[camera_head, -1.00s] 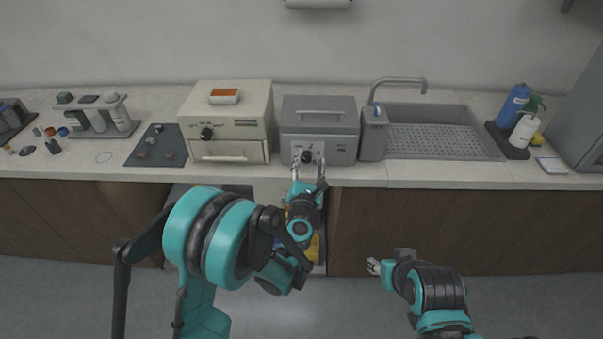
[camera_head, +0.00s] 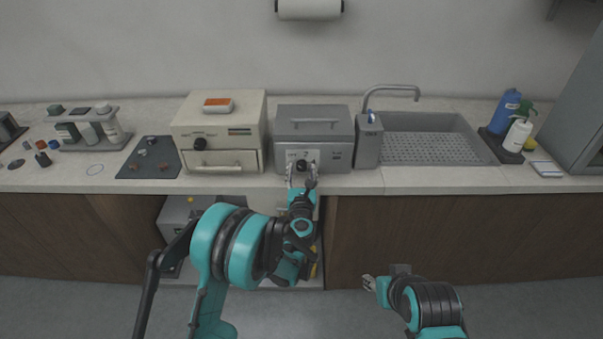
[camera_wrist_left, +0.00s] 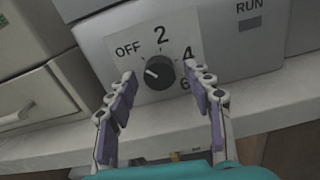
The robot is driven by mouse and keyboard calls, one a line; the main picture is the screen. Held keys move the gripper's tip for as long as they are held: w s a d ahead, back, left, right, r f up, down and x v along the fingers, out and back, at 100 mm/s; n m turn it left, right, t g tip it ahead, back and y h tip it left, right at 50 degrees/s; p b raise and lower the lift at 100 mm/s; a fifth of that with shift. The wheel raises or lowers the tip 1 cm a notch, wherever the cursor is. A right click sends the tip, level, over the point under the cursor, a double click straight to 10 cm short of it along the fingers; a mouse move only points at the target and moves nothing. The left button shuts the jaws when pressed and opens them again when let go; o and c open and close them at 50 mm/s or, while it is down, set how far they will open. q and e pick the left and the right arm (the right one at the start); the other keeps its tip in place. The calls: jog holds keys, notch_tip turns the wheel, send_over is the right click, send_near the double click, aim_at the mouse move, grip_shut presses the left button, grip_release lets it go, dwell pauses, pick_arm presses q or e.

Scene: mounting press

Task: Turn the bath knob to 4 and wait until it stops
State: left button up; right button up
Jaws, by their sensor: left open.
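The bath knob (camera_wrist_left: 159,72) is a round black dial on the front of the grey bath (camera_head: 314,126). Labels OFF, 2, 4 and 6 surround it. Its white pointer mark faces left, on the OFF side. In the head view the knob (camera_head: 302,165) shows just beyond my left fingertips. My left gripper (camera_head: 301,176) is open. In the left wrist view its fingers (camera_wrist_left: 160,78) stand on either side of the knob, with visible gaps. My right gripper (camera_head: 369,284) is low in front of the cabinets, away from the bath; its jaw opening is unclear.
A beige press (camera_head: 219,132) stands left of the bath. A grey box (camera_head: 368,140) and a sink (camera_head: 432,140) stand to its right. The worktop edge runs below the bath. Bottles (camera_head: 517,130) stand far right.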

pick_arm(q)
jog(key=c, duration=1.2)
jog(key=shift+o, duration=0.2)
jog(key=shift+m, duration=0.3)
jog(key=m, duration=0.4)
jog(key=shift+m, duration=0.3)
jog(key=m, duration=0.8)
jog(key=shift+r, duration=0.1)
jog(key=m, duration=0.3)
jog(key=shift+m, duration=0.4)
jog(key=m, duration=0.6)
jog(key=shift+m, duration=0.3)
